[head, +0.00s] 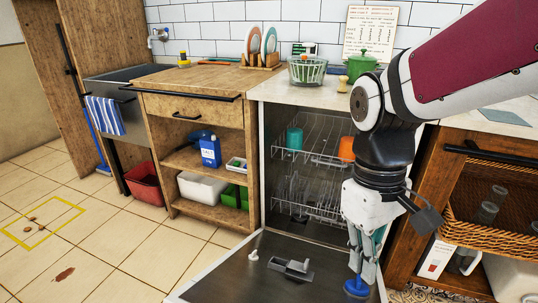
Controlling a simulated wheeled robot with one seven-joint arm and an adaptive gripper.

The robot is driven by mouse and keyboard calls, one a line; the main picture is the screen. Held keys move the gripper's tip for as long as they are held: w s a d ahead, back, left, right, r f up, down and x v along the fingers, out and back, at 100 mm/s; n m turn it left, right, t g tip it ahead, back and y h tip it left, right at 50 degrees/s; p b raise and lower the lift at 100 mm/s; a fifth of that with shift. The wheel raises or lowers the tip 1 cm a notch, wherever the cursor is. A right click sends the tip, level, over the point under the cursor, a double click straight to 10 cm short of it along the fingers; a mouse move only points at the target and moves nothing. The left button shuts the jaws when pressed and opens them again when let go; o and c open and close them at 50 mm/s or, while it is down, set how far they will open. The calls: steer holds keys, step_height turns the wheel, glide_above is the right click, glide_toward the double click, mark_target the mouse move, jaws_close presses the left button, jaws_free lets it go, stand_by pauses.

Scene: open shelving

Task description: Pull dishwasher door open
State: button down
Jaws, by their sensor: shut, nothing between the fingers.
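The dishwasher (258,160) stands under the counter in the middle of the head view. Its door (235,272) is folded down and lies roughly flat, low in front of the opening. Wire racks (310,130) inside hold a teal cup (294,138) and an orange cup (346,148). My gripper (362,272) points down over the right part of the door and is shut and empty. A round blue object (357,288) lies just below the fingertips; whether they touch it is unclear. My arm hides the dishwasher's right side.
A wooden shelf unit (160,140) stands to the left, with a red bin (145,182) beside it on the floor. A wicker basket drawer (492,225) is at the right. Tiled floor (110,240) is open at the left front.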

steer(key=w+a+f+n+g+y+p, duration=0.15)
steer(key=w+a+f+n+p, duration=0.25)
steer(key=a+f, duration=0.4)
steer(key=w+a+f+n+g+y+p, duration=0.1)
steer(key=w+a+f+n+g+p, duration=0.1)
steer(key=w+a+f+n+p, duration=0.45)
steer(key=s+a+f+b, duration=0.1)
steer(key=s+f+b, duration=0.1)
steer(key=f, duration=0.2)
steer(key=s+a+f+m+b, duration=0.1)
steer(key=s+a+f+b, duration=0.1)
steer(key=s+f, duration=0.1)
steer(key=s+a+f+m+b, duration=0.1)
steer(key=s+f+b, duration=0.1)
steer(key=f, duration=0.4)
steer(key=shift+s+a, duration=0.35)
steer(key=shift+s, duration=0.2)
steer(key=shift+f, duration=0.1)
